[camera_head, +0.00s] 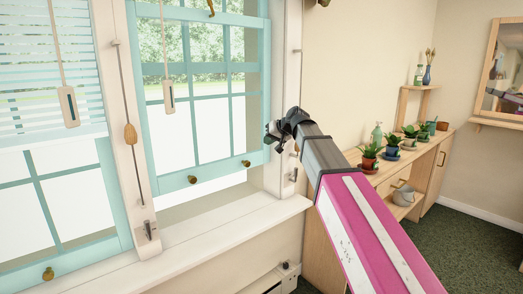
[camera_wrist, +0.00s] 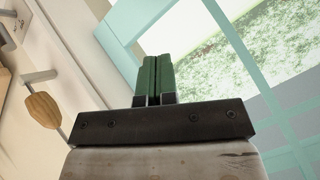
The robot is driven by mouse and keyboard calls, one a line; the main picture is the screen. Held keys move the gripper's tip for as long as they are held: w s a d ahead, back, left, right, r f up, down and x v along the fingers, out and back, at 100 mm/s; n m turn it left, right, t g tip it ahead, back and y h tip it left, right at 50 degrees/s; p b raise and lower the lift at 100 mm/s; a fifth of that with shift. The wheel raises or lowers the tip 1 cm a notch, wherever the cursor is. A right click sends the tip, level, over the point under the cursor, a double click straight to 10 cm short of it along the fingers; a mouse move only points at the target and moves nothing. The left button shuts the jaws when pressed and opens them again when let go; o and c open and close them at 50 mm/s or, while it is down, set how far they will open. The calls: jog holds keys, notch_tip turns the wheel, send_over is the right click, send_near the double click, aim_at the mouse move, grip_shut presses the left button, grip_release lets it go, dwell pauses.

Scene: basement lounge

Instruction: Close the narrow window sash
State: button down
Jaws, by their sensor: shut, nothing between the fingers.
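The narrow window sash (camera_head: 222,171) is turquoise with a small grid of panes and two round brass knobs (camera_head: 191,180) on its bottom rail. It stands raised, with a bright gap between its bottom rail and the white sill (camera_head: 230,221). My gripper (camera_head: 273,132) is at the sash's right edge, in front of the white frame post. In the wrist view its green fingers (camera_wrist: 156,79) are together and empty, with the turquoise sash (camera_wrist: 238,70) to their right. I cannot tell whether the gripper touches the sash.
A wider turquoise sash (camera_head: 104,187) with a blind (camera_head: 45,85) is at the left. A wooden cabinet (camera_head: 425,158) with potted plants stands at the right.

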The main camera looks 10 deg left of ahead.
jog(key=w+a+f, duration=0.2)
jog(key=a+f, duration=0.5)
jog(key=f, duration=0.2)
jog(key=shift+w+a+f, duration=0.15)
jog(key=shift+w+a, duration=0.05)
jog(key=shift+a, duration=0.1)
jog(key=shift+f, duration=0.1)
notch_tip(320, 180, down, 19)
jog(key=shift+r, duration=0.1)
dwell(0.5)
